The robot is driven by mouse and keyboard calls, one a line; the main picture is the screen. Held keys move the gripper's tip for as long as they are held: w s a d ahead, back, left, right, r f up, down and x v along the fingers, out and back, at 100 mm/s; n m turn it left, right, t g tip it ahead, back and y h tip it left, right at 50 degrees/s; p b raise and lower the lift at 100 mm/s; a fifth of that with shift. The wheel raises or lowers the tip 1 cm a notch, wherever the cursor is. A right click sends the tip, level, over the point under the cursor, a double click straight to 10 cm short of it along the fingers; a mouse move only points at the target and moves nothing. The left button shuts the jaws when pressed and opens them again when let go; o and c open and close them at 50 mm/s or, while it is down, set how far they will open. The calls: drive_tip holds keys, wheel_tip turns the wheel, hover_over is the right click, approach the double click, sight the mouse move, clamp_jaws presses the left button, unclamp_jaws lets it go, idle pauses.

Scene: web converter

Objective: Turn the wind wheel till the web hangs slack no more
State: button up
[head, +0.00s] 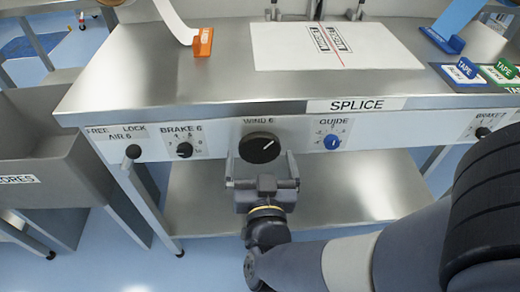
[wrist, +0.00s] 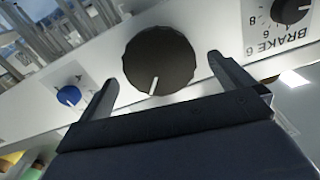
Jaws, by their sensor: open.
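The wind wheel (head: 260,148) is a round black knob under the label WIND 6 on the front panel. Its white pointer line aims up and right in the head view. My gripper (head: 261,160) is open in front of it, one finger toward each side. In the wrist view the wheel (wrist: 160,60) stands between the open fingers of my gripper (wrist: 162,72), with a visible gap on both sides. A white strip (head: 172,18) comes down to an orange block at the table's upper left. I cannot tell whether it is the web, or how slack the web hangs.
The BRAKE 6 knob (head: 184,150) and the FREE/LOCK lever (head: 133,152) are left of the wheel. The blue GUIDE knob (head: 332,142) is to its right. A printed white sheet (head: 380,48) lies on the steel table (head: 180,75). A grey bin (head: 60,150) stands at left.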

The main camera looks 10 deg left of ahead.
sight(260, 152)
drive_tip(key=shift+x, duration=1.65)
drive_tip(key=shift+c, duration=0.4)
drive_tip(key=c, duration=0.9)
drive_tip(key=shift+o, duration=0.2)
drive_tip(key=shift+f+m+b, duration=0.1)
drive_tip(key=shift+m+b, duration=0.3)
drive_tip(key=shift+b, duration=0.2)
